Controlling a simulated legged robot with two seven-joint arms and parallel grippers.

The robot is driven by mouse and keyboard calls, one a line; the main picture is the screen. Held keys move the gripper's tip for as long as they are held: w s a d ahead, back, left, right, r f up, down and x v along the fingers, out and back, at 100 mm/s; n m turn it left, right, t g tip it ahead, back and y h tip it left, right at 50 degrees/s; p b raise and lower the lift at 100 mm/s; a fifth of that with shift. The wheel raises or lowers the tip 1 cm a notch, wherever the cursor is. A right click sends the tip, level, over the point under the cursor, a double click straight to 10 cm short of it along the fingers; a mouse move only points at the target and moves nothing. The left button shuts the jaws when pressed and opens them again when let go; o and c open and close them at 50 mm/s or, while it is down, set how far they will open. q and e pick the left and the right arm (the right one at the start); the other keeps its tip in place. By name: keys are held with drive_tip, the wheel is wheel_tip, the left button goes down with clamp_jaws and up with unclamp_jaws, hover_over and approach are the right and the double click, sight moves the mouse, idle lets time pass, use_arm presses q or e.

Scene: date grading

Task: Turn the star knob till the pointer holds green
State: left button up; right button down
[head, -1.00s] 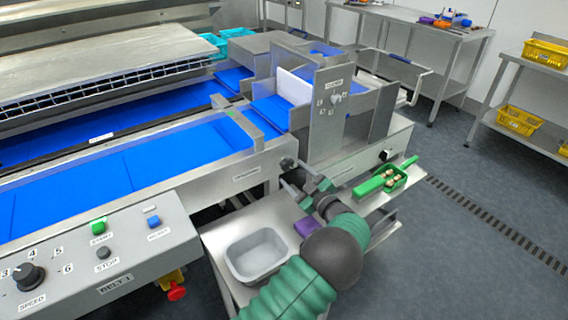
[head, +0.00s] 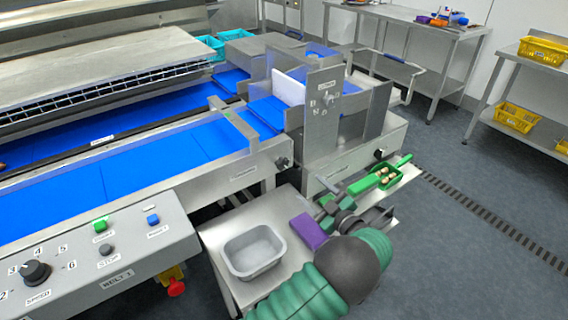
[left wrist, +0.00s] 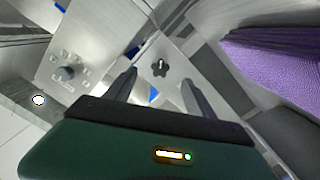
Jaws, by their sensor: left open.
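The dark star knob (left wrist: 160,68) shows in the left wrist view on a steel face, ahead of and between my open fingers, apart from them. In the head view, one dark knob (head: 282,163) sits at the belt frame's end and another (head: 379,153) on the sizer's side; I cannot tell which is the star knob. My left gripper (head: 328,200) is open and empty below both, over the steel shelf. Its fingers also show in the left wrist view (left wrist: 157,90). The pointer and its green zone cannot be made out. My right gripper is not in view.
A purple cloth (head: 309,230) and grey tub (head: 230,257) are on the shelf near my left arm. A green tray (head: 402,174) with dates is right of the gripper. A numbered dial (head: 330,98) is on the upright panel. Belt controls (head: 100,262) are at lower left.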

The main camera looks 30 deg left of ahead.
use_arm(q)
drive_tip(key=v, duration=0.5)
drive_tip(key=shift+s+d+f+p, duration=0.15)
drive_tip(key=shift+d+p, duration=0.15)
drive_tip(key=shift+d, duration=0.05)
idle(0.3)
drive_tip(key=shift+a+f, duration=0.1)
